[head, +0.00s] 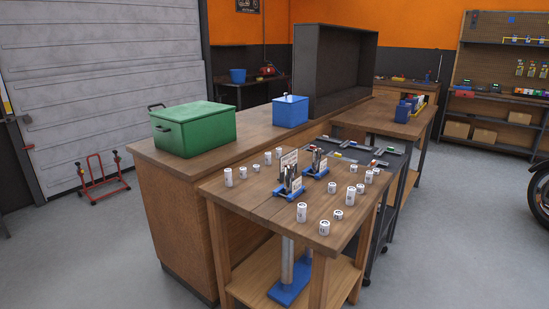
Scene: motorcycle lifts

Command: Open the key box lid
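Two closed boxes stand on the long wooden counter. The larger is a green box (203,133) with dark handles at its left side. The smaller is a blue box (290,113) with a small light knob on top of its lid. Neither has a readable label, so I cannot tell which is the key box. Both lids look shut. Neither of my grippers is in view.
A wooden table (262,208) in front holds several white cylinders and blue stands (290,184). A large dark open-fronted case (335,70) stands behind the blue box. A red stand (101,178) is on the floor at left. Floor in the left foreground is clear.

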